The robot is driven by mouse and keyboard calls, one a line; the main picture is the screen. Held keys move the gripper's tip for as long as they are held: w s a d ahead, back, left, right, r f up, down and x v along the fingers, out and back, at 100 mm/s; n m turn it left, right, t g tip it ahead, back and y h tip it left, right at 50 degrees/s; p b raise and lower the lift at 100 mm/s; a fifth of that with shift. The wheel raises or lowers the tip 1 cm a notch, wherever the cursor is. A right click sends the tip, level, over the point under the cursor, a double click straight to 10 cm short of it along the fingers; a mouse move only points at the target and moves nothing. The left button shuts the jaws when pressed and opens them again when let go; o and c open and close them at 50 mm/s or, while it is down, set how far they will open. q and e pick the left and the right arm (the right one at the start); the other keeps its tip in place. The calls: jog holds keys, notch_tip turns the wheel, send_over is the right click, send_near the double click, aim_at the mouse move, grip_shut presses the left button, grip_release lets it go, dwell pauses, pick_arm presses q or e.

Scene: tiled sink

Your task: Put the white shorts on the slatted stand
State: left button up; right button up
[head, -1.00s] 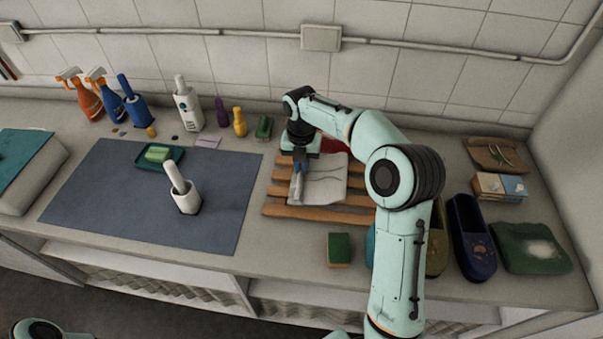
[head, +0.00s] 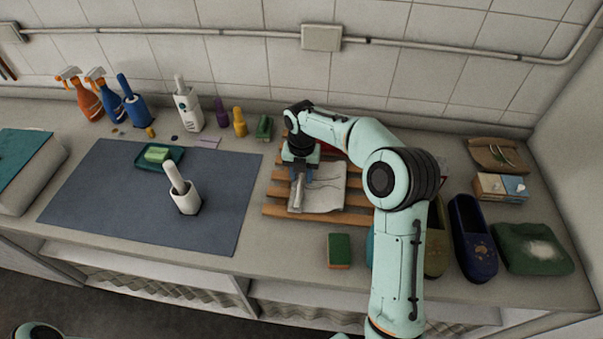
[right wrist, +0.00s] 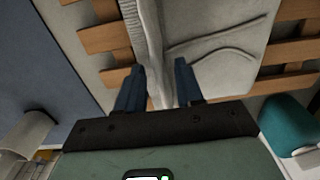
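The white shorts (head: 325,190) lie folded on the slatted stand (head: 277,210), a rack of wooden slats. In the right wrist view the shorts (right wrist: 220,40) rest across the stand's slats (right wrist: 103,38), with a ribbed waistband along their left side. My right gripper (head: 302,180) is over the left part of the shorts. In the right wrist view its blue fingers (right wrist: 158,85) stand apart, with the waistband edge between them and gaps beside the cloth. My arm hides the right part of the stand. My left gripper is out of view.
A green sponge (head: 339,250) lies in front of the stand. Dark blue (head: 472,235) and olive slippers stand to the right. A white brush holder (head: 186,200) stands on the grey-blue mat (head: 100,205). Bottles line the back. The mat's front is clear.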

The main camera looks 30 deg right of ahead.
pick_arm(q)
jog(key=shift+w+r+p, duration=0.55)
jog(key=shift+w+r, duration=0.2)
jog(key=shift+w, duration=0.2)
pick_arm(e)
notch_tip(320, 180, up, 12)
jog(key=shift+r, duration=0.2)
jog(key=shift+f, duration=0.1)
